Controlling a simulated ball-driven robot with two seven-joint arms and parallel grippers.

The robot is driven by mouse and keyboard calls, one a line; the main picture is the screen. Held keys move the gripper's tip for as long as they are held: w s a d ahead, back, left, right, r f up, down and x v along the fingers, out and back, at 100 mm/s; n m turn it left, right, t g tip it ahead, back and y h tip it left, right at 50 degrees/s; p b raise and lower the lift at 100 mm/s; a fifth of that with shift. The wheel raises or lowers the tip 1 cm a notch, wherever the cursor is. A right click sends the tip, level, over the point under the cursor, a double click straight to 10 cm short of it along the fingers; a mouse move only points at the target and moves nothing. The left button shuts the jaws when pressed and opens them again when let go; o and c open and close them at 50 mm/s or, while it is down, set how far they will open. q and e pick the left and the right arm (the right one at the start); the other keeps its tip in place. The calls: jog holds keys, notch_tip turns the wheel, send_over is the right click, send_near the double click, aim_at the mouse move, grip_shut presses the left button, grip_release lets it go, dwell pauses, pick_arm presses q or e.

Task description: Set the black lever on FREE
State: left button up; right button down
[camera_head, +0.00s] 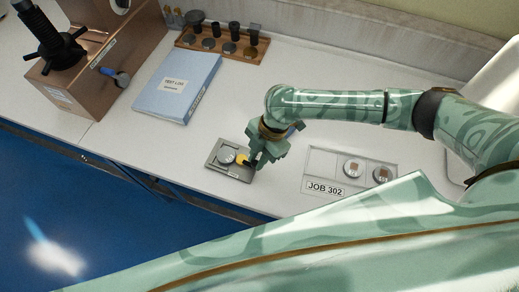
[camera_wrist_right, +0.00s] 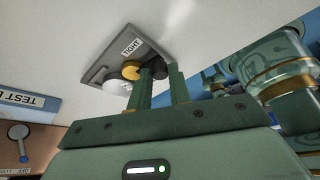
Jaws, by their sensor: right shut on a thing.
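A small grey plate (camera_head: 214,162) lies near the counter's front edge. It carries a silver disc (camera_head: 227,156) and a yellow round part (camera_head: 242,159). In the right wrist view the plate (camera_wrist_right: 97,75) bears a label reading TIGHT (camera_wrist_right: 132,47). No FREE label can be read. My right gripper (camera_head: 254,164) points down at the plate's right side. In the right wrist view its fingers (camera_wrist_right: 162,88) are closed around a dark part beside the yellow one, which looks like the black lever (camera_wrist_right: 159,70). The fingers hide most of it. My left gripper is not in view.
A tray marked JOB 302 (camera_head: 325,189) with two round samples lies to the right. A blue TEST LOG binder (camera_head: 178,85) and a brown tester (camera_head: 82,87) with a blue-tipped handle (camera_head: 121,79) stand left. A wooden rack (camera_head: 222,46) stands behind.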

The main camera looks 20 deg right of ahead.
jog(key=a+m+t+p, duration=0.1)
jog(key=m+p, duration=0.2)
jog(key=p, duration=0.1)
jog(key=s+a+m+t+p, duration=0.1)
jog(key=m+p, duration=0.2)
jog(key=p, duration=0.1)
jog(key=s+a+m+t+p, duration=0.1)
jog(key=m+p, duration=0.2)
jog(key=p, duration=0.2)
jog(key=shift+r+t, duration=0.3)
jog(key=shift+r, duration=0.05)
pick_arm(q)
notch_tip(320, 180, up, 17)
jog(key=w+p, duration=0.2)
jog(key=p, duration=0.1)
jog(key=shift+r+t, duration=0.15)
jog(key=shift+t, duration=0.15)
pick_arm(e)
jog(key=shift+a+f+m+t+h, duration=0.15)
jog(key=shift+a+m+t, duration=0.15)
jog(key=shift+m, duration=0.5)
jog(key=shift+a+f+m+t+h, duration=0.1)
jog(key=shift+a+m+t+h, duration=0.2)
jog(key=shift+m, duration=0.5)
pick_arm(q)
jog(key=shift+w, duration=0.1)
pick_arm(e)
jog(key=shift+w, duration=0.1)
jog(key=c, duration=1.3)
grip_release()
